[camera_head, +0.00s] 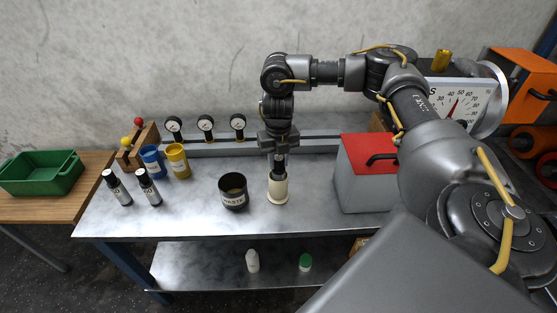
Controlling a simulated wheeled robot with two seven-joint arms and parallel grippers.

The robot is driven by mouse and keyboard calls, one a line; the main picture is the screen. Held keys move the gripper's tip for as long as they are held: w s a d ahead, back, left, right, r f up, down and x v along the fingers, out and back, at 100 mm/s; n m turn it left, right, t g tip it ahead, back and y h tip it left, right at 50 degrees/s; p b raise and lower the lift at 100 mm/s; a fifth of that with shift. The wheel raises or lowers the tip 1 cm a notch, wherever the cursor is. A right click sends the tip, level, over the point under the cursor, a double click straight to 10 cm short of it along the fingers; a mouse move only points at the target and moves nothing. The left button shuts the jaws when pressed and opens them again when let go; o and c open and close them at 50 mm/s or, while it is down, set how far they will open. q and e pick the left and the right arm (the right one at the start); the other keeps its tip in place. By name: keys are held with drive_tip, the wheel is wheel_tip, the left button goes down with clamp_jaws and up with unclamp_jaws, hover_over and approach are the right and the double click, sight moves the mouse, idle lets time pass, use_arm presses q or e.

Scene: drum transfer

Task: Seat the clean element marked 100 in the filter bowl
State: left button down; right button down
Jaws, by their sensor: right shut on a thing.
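My right gripper (279,158) points straight down over the bench and is shut on a narrow dark piece. The lower end of that piece is at the mouth of a cream upright cylinder (278,191), which looks like the filter bowl. How deep it sits inside is hidden. No 100 mark can be read on the held piece. Two dark cylinders with white labels, one on the left (117,188) and one on the right (149,189), stand at the left of the bench; their numbers are too small to read surely. My left gripper is not in view.
A dark pot marked WASTE (233,194) stands close left of the cream cylinder. A grey box with a red lid (368,184) is to the right. Blue (152,163) and yellow (178,162) cans and several gauges stand behind. The front of the metal bench (200,223) is clear.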

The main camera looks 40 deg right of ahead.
drive_tip(key=shift+s+a, duration=0.1)
drive_tip(key=c, duration=1.1)
unclamp_jaws()
drive_tip(key=shift+f, duration=0.2)
drive_tip(key=shift+r, duration=0.1)
wheel_tip(320, 180, up, 12)
drive_tip(key=shift+r, duration=0.15)
